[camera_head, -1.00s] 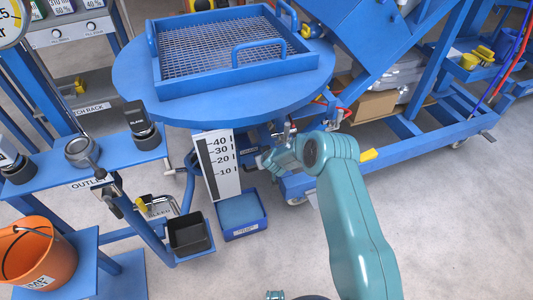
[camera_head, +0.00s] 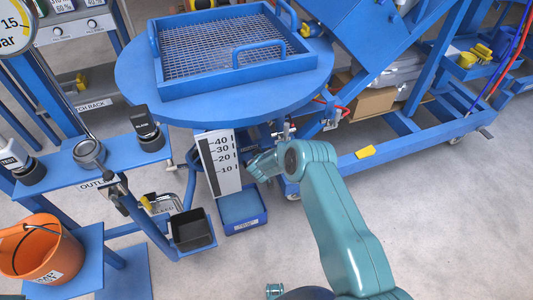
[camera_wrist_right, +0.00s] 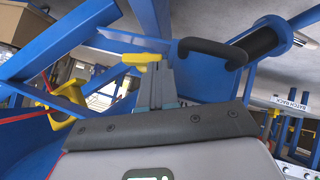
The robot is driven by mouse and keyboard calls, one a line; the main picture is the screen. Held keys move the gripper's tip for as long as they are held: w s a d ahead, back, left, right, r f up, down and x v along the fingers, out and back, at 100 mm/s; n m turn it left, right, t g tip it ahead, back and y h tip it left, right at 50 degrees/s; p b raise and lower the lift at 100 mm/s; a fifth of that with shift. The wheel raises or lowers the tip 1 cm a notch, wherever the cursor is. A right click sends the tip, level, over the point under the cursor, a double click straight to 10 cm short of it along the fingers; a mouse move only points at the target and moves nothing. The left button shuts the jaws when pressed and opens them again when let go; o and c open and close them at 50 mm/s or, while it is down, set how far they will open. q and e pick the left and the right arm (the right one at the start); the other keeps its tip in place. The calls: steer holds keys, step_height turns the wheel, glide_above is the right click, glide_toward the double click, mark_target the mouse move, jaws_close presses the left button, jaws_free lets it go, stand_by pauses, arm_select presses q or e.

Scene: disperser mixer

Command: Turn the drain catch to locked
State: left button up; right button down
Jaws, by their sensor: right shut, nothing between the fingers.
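No part is clearly readable as the drain catch. My right arm reaches in from the bottom right in the head view, and its gripper (camera_head: 262,166) is beside the white scale board, below the round blue table. In the right wrist view the gripper's grey fingers (camera_wrist_right: 156,85) are shut and empty. A yellow piece (camera_wrist_right: 142,59) shows just beyond their tips. A black curved handle (camera_wrist_right: 212,51) on a blue plate is right of the fingers, apart from them in the picture. I cannot tell whether either is the catch. My left gripper is not in view.
The scale board (camera_head: 221,165) stands behind a blue bin (camera_head: 242,225). A black tray (camera_head: 191,230) is left of it. The outlet valve (camera_head: 89,152) sits on a blue shelf at left, above an orange bucket (camera_head: 42,250). Open floor lies in front.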

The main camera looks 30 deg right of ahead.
steer(key=shift+w+a+f+n+h+b, duration=0.15)
steer(key=shift+f+n+h+b, duration=0.15)
steer(key=shift+h+b, duration=0.3)
steer(key=shift+s+a+f+n+h+b, duration=0.1)
steer(key=shift+f+n+h+b, duration=0.15)
steer(key=shift+h+b, duration=0.3)
steer(key=shift+f+b, duration=0.2)
steer(key=shift+b, duration=0.3)
stand_by(1.5)
steer(key=shift+r, duration=0.1)
stand_by(0.5)
steer(key=shift+d+r, duration=0.35)
steer(key=shift+d, duration=0.35)
steer(key=shift+r+p, duration=0.1)
steer(key=shift+p, duration=0.25)
